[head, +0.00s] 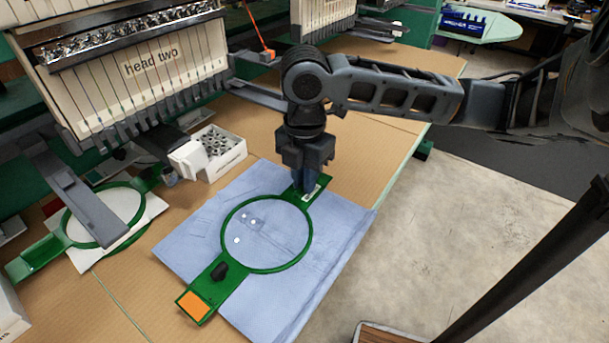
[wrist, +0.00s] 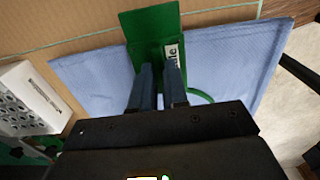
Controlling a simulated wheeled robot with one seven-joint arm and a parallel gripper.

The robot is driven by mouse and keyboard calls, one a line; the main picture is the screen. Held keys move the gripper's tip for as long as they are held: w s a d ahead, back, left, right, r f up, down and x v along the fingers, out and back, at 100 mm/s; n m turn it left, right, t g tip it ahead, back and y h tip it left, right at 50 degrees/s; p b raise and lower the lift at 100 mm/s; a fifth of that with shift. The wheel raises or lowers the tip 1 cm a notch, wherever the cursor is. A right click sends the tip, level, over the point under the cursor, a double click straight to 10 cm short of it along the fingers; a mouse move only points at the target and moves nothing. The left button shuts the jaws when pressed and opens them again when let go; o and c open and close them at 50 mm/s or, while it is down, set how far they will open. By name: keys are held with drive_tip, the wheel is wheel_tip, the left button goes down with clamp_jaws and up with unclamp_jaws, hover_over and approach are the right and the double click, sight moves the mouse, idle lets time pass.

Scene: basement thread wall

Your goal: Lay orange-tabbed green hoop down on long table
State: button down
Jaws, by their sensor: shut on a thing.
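The green hoop (head: 235,284) has an orange tab (head: 195,305) at its near left end and a dark knob beside the ring. It appears over a blue cloth (head: 170,235) spread on the tan long table (head: 375,155); blue fabric with small white spots shows inside the ring. My gripper (head: 306,184) points down and is shut on the hoop's far end, opposite the orange tab. In the wrist view my fingers (wrist: 160,75) close on the hoop's green end plate (wrist: 152,22), beside a white label. I cannot tell whether the hoop touches the table.
An embroidery machine marked "head two" (head: 150,65) stands at the upper left. A second green hoop (head: 35,257) with white fabric sits below it. A white box of metal pieces (head: 225,160) stands left of the cloth. Bare floor (head: 470,210) lies to the right.

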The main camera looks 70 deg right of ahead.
drive_tip(key=shift+f, duration=0.1)
idle(0.4)
drive_tip(key=c, duration=1.1)
unclamp_jaws()
drive_tip(key=shift+o, duration=0.2)
wheel_tip(320, 180, up, 8)
drive_tip(key=shift+f, duration=0.1)
